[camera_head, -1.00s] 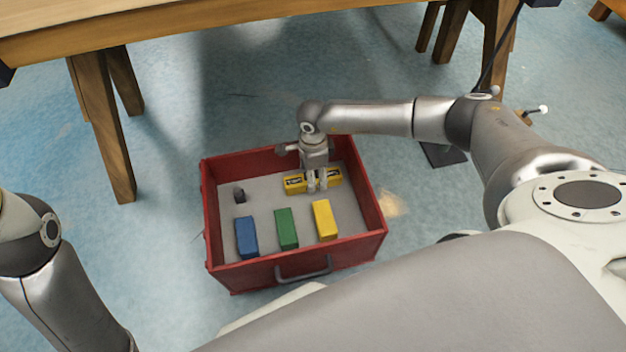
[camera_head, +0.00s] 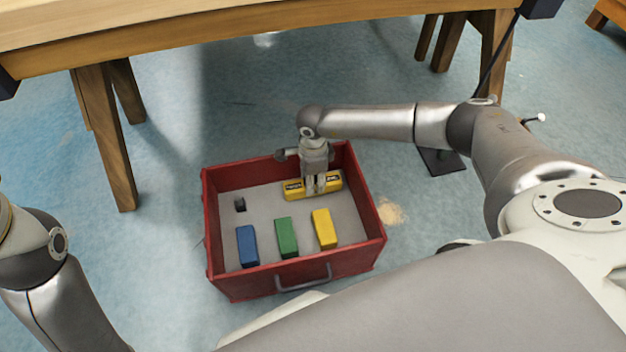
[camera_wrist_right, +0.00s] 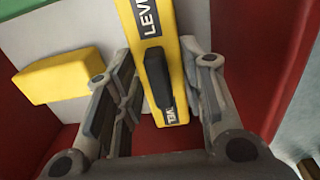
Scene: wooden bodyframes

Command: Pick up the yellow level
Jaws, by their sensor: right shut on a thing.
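The yellow level (camera_head: 293,189) with dark label panels is inside the red box, near its back wall. My right gripper (camera_head: 316,188) reaches down from above and is shut on the level near its middle. In the right wrist view, the level (camera_wrist_right: 148,22) runs between the two fingers of my right gripper (camera_wrist_right: 165,78), with "LEVEL" lettering on it. I cannot tell whether the level touches the box floor. Part of my left arm shows at the left edge of the head view; its gripper is out of view.
The red box (camera_head: 348,257) stands on the blue floor. It also holds a blue block (camera_head: 247,246), a green block (camera_head: 287,238), a yellow block (camera_head: 324,229) and a small dark object (camera_head: 240,204). A wooden table (camera_head: 250,48) stands behind it, legs on both sides.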

